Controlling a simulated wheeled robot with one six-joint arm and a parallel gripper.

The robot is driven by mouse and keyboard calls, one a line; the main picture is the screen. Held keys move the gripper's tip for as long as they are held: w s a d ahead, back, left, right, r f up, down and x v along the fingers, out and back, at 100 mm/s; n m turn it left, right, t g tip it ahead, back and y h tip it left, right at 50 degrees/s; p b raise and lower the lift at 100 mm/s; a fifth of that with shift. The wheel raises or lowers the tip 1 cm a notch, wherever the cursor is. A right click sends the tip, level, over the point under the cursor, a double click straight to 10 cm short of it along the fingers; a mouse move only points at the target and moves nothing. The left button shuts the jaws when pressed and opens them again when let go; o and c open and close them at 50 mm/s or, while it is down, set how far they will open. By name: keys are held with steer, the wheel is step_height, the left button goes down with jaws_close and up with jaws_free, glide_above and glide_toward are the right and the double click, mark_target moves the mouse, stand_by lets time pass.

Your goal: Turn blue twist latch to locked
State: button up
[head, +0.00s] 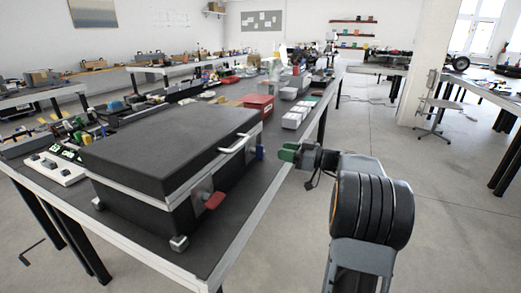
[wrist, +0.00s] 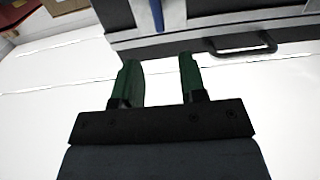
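The blue twist latch (head: 260,152) is on the end face of the black case (head: 160,150), beyond the handle. It stands roughly upright in the head view. In the wrist view the blue latch (wrist: 157,16) shows as a narrow bar on a silver plate, cut off by the top edge. My gripper (head: 284,152) has green fingers and is just right of the latch, apart from it. In the wrist view my gripper (wrist: 157,63) is open and empty, with the latch ahead of the gap between its fingertips.
A red latch (head: 214,201) is at the near end of the same face. A handle (head: 238,143) sticks out between the latches; it also shows in the wrist view (wrist: 242,46). A red box (head: 258,105) and white containers (head: 293,117) stand farther along the table.

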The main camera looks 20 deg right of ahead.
mark_target(263, 147)
steer(key=x, duration=0.9)
steer(key=shift+w+a, duration=0.1)
steer(key=shift+a, duration=0.1)
jaws_close()
